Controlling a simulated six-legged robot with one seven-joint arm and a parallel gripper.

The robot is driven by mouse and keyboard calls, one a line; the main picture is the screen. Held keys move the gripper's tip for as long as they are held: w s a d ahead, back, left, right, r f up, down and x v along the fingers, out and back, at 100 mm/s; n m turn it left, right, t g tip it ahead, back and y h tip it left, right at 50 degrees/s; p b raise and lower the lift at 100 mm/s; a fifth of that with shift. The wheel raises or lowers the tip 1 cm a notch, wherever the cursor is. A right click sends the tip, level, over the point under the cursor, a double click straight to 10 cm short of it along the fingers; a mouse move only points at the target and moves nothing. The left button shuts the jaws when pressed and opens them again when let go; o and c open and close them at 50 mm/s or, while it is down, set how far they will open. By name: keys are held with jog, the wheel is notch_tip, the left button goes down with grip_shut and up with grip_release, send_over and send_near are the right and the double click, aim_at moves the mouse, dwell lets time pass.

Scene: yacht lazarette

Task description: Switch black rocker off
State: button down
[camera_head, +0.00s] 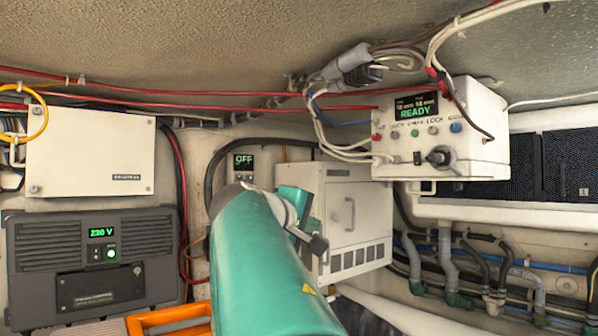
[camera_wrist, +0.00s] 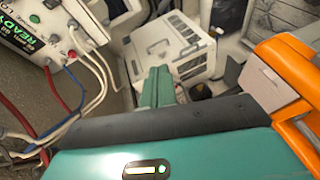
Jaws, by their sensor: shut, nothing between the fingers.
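The white control box (camera_head: 472,162) hangs at upper right in the head view, with a green "READY" display and a row of small coloured buttons. A small black part (camera_head: 417,158), perhaps the black rocker, sits low on its face, left of a black plug (camera_head: 438,157). The box's side with the display shows at upper left in the wrist view (camera_wrist: 38,45). My gripper (camera_wrist: 157,76) is shut and empty, with its green fingers together. It is apart from the box. In the head view my arm hides much of the gripper.
A white vented cabinet (camera_head: 345,215) stands behind my gripper. A small panel (camera_head: 243,160) reads "OFF". A grey unit (camera_head: 92,265) at left reads "230 V". Red cables (camera_head: 200,103) and white cables (camera_head: 335,145) run near the control box.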

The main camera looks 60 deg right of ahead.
jog(key=s+d+r+m+g+h, duration=0.1)
jog(key=s+d+r+g, duration=0.1)
jog(key=s+r, duration=0.3)
jog(key=s+d+r+g+h, duration=0.1)
jog(key=s+d+r+g, duration=0.2)
jog(key=r, duration=0.4)
jog(key=s+g, duration=0.1)
jog(key=s, duration=0.1)
jog(key=shift+s+d+m+g, duration=0.3)
jog(key=shift+m, duration=0.1)
jog(key=shift+d, duration=0.1)
